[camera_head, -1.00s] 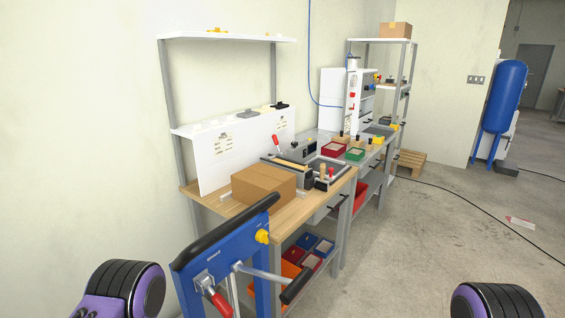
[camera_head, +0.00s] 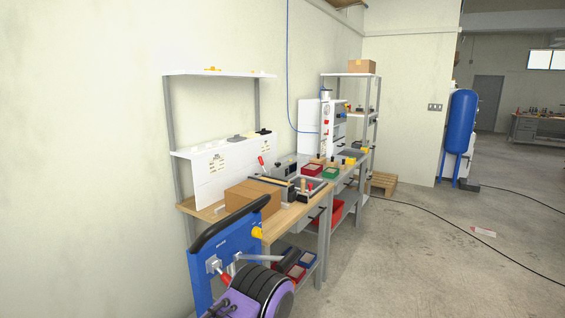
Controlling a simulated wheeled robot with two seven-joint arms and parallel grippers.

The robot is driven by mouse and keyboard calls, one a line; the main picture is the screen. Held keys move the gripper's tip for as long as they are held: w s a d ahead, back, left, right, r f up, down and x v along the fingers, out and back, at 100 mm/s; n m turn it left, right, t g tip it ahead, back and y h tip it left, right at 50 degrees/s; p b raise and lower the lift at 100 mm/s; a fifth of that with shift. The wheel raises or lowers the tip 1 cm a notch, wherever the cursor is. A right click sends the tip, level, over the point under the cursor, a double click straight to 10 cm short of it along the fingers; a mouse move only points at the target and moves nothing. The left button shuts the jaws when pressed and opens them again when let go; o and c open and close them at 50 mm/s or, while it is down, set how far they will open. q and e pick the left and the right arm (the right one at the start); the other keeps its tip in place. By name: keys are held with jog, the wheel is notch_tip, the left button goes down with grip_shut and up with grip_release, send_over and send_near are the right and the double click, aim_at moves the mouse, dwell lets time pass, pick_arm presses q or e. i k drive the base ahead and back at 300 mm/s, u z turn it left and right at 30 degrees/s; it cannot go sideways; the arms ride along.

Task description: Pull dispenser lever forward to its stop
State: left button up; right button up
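A small lever with a red grip (camera_head: 261,161) stands tilted by a grey box-shaped device (camera_head: 285,168) on the wooden workbench (camera_head: 277,224); it may be the dispenser lever, but I cannot tell for sure. In front, a blue frame (camera_head: 235,242) with a black padded handle carries a metal bar (camera_head: 258,260) and a red grip (camera_head: 222,277). One of my purple-and-black arm parts covers its lower right. Neither of my grippers is in view.
A cardboard box (camera_head: 252,196) lies on the bench. A white dispenser-like cabinet (camera_head: 318,128) stands farther back beside a shelf rack. A blue tank (camera_head: 462,128) and a pallet (camera_head: 383,182) stand behind.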

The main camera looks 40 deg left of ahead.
aim_at(260, 160)
jog(key=i, duration=1.9)
jog(key=u, duration=0.25)
